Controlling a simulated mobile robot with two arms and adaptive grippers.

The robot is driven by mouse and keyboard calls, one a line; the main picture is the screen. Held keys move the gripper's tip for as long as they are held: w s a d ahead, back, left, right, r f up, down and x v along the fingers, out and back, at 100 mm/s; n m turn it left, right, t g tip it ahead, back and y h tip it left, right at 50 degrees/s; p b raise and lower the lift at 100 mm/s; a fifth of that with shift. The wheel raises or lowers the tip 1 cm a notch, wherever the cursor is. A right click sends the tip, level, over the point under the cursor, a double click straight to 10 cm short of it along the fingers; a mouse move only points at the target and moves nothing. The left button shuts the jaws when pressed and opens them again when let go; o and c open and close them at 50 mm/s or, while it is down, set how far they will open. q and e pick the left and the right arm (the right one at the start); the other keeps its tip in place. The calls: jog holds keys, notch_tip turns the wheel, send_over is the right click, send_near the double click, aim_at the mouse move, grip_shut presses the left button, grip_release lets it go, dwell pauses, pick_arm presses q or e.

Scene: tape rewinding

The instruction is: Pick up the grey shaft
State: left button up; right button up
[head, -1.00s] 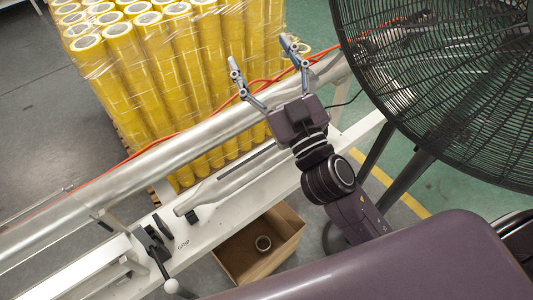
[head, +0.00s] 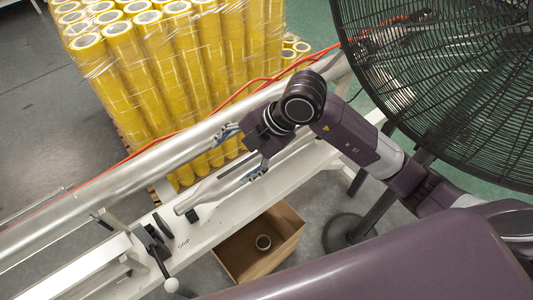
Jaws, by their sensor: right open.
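The grey shaft (head: 212,192) lies along the white bench, in front of the long silver roller (head: 150,172). Its left end shows on the bench; its right part is partly hidden by my right gripper and arm. My right gripper (head: 241,153) is open with its fingers spread wide. One fingertip is over the silver roller and the other is by the shaft's right part. I cannot tell whether either finger touches. My left gripper is not in view.
A wrapped stack of yellow tape rolls (head: 165,75) stands behind the roller. A large black fan (head: 445,70) is at the upper right. A cardboard box (head: 285,225) with a roll inside sits in front of the bench. A lever (head: 162,270) stands at the bench's left.

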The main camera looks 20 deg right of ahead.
jog(key=w+d+m+h, duration=0.1)
jog(key=d, duration=0.2)
jog(key=d+f+h, duration=0.1)
jog(key=d+h, duration=0.1)
jog(key=d, duration=0.2)
jog(key=w+d+m+h, duration=0.1)
jog(key=d, duration=0.2)
jog(key=shift+w+d+f+m+h, duration=0.15)
jog(key=shift+w+f+m+h, duration=0.05)
jog(key=shift+w+m+h, duration=0.1)
jog(key=shift+p+x, duration=0.6)
jog(key=shift+x, duration=0.6)
jog(key=p+x, duration=0.1)
jog(key=x, duration=0.1)
jog(key=p+x, duration=0.1)
jog(key=x, duration=0.1)
jog(key=shift+s, duration=0.1)
jog(key=shift+w+f+p, duration=0.2)
jog(key=shift+f+p, duration=0.1)
jog(key=shift+f, duration=0.35)
jog(key=shift+c, duration=0.5)
jog(key=c, duration=1.5)
jog(key=shift+w+r, duration=0.15)
jog(key=shift+r, duration=0.05)
jog(key=shift+c, duration=0.9)
